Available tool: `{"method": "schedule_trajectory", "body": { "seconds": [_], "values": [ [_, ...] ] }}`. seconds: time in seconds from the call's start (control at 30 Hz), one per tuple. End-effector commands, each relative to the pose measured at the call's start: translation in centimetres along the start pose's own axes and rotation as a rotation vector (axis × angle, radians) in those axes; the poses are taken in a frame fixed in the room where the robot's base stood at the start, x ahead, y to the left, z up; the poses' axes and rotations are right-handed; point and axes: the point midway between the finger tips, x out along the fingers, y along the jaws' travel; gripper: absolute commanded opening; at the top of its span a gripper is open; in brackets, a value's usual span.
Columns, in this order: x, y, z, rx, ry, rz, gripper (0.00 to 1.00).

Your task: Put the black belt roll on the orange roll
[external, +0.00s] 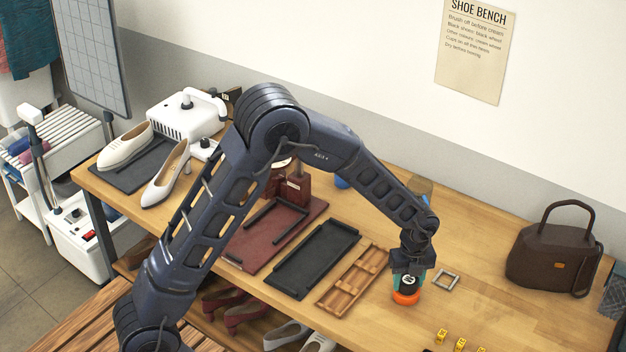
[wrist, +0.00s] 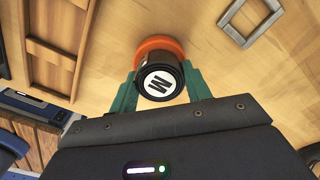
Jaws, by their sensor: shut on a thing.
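The black belt roll (external: 408,283) is a short black cylinder with a white disc marked with a letter on its end. It also shows in the wrist view (wrist: 160,82). My gripper (external: 409,277) has its green fingers shut on the black roll, one on each side. The orange roll (external: 406,298) is directly below the black roll, on the bench; in the wrist view its orange rim (wrist: 161,45) shows behind the black roll. The black roll looks lined up over the orange roll. I cannot tell whether the two touch.
A small grey square frame (external: 446,279) lies right of the rolls. A wooden divided tray (external: 352,278) and a black tray (external: 312,258) lie left. A brown handbag (external: 553,255) stands at the right. Several small yellow items (external: 460,343) lie near the front edge.

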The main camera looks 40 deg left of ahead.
Motion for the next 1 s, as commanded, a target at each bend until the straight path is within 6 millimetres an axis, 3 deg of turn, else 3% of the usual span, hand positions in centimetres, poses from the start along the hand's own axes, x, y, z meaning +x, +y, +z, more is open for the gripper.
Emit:
{"method": "schedule_trajectory", "body": {
  "seconds": [0.2,0.23,0.33,0.73,1.0],
  "values": [
    [0.3,0.0,0.0,0.0,0.0,0.001,0.24],
    [0.3,0.0,0.0,0.0,0.0,0.001,0.5],
    [0.3,0.0,0.0,0.0,0.0,0.001,0.7],
    [-0.4,0.0,0.0,0.0,0.0,-0.001,0.7],
    [-4.8,-0.1,0.1,0.0,0.0,-0.004,0.7]
  ]
}}
